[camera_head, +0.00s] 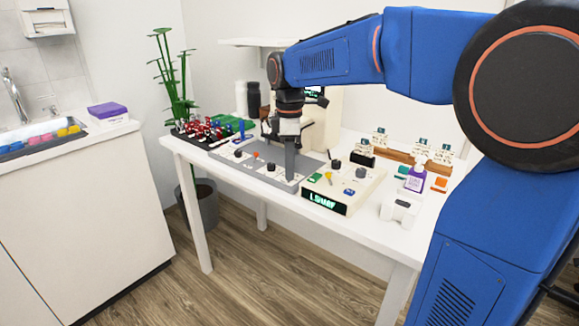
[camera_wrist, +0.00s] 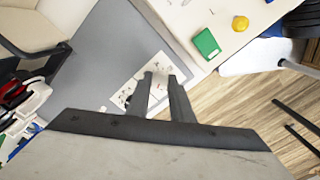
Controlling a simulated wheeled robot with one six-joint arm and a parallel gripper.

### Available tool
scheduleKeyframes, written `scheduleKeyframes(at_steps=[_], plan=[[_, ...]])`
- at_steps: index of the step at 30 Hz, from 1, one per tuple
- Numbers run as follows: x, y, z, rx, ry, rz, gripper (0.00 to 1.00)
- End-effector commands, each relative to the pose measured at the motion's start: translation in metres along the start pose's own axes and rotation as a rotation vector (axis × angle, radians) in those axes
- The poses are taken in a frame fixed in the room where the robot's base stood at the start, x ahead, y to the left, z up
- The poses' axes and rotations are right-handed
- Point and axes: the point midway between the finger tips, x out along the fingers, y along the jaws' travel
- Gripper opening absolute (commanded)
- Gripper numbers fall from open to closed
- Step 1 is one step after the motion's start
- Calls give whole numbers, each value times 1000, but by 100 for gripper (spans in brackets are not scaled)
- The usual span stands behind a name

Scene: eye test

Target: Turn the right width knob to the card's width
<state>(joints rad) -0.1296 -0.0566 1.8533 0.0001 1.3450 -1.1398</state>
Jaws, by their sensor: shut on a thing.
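A low grey tray-like panel (camera_head: 225,160) lies on the white table with a row of small knobs on white plates. In the wrist view, the fingers (camera_wrist: 160,88) reach down to a white plate (camera_wrist: 128,90) with dark marks. The knob's pointer and scale reading cannot be made out. I cannot tell which card is meant.
A beige device (camera_head: 378,182) with a lit display, knobs and coloured buttons stands close right of the panel. Behind it are small cards on a wooden rack (camera_head: 400,157).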

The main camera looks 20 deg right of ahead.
Motion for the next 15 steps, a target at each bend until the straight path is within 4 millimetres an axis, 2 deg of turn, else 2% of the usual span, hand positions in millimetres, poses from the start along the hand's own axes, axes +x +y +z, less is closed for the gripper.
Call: scheduleKeyframes(at_steps=[1,2,4,15], plan=[[0,0,0,0,0,1,0],[0,0,0,0,0,1,22],[0,0,0,1,0,1,39],[-3,0,0,1,0,1,39]])
